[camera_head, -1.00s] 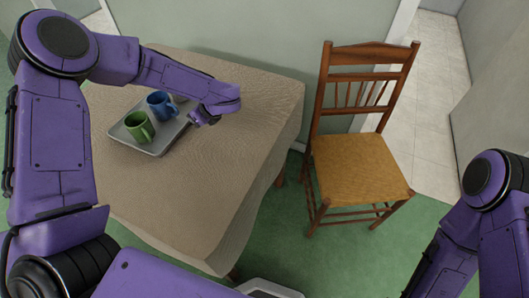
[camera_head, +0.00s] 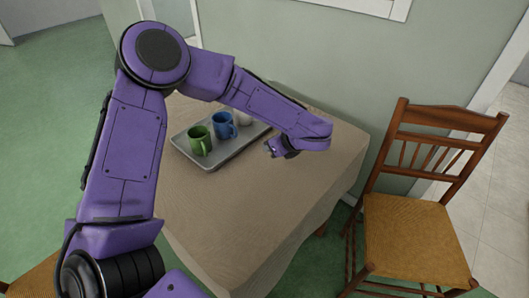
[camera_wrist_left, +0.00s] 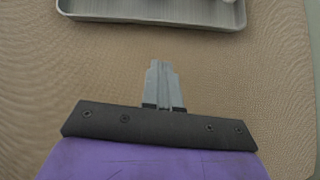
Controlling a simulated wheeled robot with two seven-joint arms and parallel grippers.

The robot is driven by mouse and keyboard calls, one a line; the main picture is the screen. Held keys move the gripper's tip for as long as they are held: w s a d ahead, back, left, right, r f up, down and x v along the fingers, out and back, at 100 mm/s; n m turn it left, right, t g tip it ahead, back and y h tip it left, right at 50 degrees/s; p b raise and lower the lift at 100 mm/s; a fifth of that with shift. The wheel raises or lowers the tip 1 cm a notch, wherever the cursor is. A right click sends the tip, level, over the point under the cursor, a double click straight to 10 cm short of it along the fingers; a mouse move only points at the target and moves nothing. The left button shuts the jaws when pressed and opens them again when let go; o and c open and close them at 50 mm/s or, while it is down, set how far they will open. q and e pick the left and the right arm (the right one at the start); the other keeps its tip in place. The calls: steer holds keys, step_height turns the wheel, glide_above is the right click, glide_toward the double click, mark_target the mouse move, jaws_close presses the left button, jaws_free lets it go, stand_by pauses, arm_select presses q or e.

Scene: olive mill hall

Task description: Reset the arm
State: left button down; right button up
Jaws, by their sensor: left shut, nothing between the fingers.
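My left arm (camera_head: 133,150) comes in from the left and reaches over the cloth-covered table. My left gripper (camera_head: 270,149) is above the tablecloth, just right of the grey tray (camera_head: 224,160). In the left wrist view the gripper (camera_wrist_left: 161,65) has its fingers together with nothing between them. The near edge of the tray (camera_wrist_left: 150,15) shows ahead of the fingertips there, apart from them. My right gripper is in no view.
A green mug (camera_head: 200,142), a blue mug (camera_head: 222,126) and a pale item (camera_head: 243,117) partly behind my arm stand on the tray. The tablecloth (camera_head: 215,210) is clear in front. A wooden chair (camera_head: 412,225) stands right of the table. A wall (camera_head: 300,60) is behind.

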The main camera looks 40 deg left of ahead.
arm_select(q)
steer(key=shift+v, duration=2.1)
